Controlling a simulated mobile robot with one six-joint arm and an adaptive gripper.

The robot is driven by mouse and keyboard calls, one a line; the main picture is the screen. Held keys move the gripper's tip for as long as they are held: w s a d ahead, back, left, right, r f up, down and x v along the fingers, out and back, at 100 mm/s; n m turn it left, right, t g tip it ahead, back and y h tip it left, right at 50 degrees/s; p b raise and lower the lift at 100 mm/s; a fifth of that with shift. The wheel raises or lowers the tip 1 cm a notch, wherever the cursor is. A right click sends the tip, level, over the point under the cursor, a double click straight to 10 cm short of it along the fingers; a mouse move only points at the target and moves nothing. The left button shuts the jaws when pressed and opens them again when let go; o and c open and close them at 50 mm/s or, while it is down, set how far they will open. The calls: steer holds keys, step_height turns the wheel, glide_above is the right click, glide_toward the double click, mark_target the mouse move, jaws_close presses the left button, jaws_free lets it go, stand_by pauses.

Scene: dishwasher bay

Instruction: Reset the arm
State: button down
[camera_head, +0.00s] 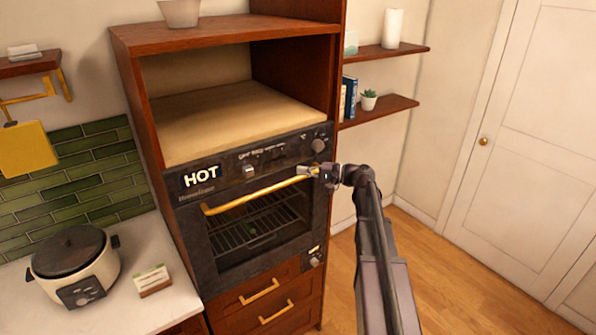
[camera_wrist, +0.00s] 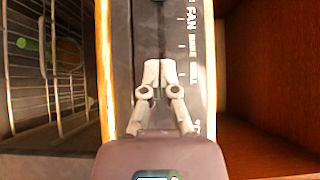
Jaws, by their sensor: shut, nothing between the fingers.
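My gripper (camera_head: 314,171) is at the right end of the oven's gold handle (camera_head: 250,194), in front of the dark control panel; I cannot tell whether it touches the handle. My arm reaches up to it from the lower right. In the wrist view my gripper (camera_wrist: 152,72) has its two pale fingertips together with nothing between them. The oven (camera_head: 250,235) has a closed glass door, with a wire rack showing behind it. The handle also shows in the wrist view (camera_wrist: 104,60), left of the fingers.
A sign reading HOT (camera_head: 202,176) is on the panel. Above the oven is an empty wooden cubby (camera_head: 235,115). A rice cooker (camera_head: 75,265) and a small card holder (camera_head: 152,279) stand on the left counter. Wall shelves (camera_head: 380,110) are behind my arm. The wooden floor (camera_head: 450,280) at right is clear.

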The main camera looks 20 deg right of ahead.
stand_by(0.4)
steer(key=s+a+f+n+g+h+b, duration=0.1)
steer(key=s+a+f+g+h+b, duration=0.3)
steer(key=f, duration=0.6)
steer(key=s+a+f+n+g+h+b, duration=0.1)
steer(key=s+a+f+n+h+b, duration=0.1)
steer(key=s+a+f+b, duration=0.6)
steer(key=s+d+f+n+g+h+b, duration=0.1)
steer(key=s+f+h+b, duration=0.1)
steer(key=s+f+h, duration=0.3)
steer(key=s+d+f+n+g+h+b, duration=0.1)
steer(key=s+f+h, duration=0.4)
steer(key=f, duration=0.8)
steer(key=s+d+g+b, duration=0.1)
steer(key=s+b, duration=0.1)
steer(key=shift+f+b, duration=0.15)
steer(key=shift+b, duration=0.2)
stand_by(0.7)
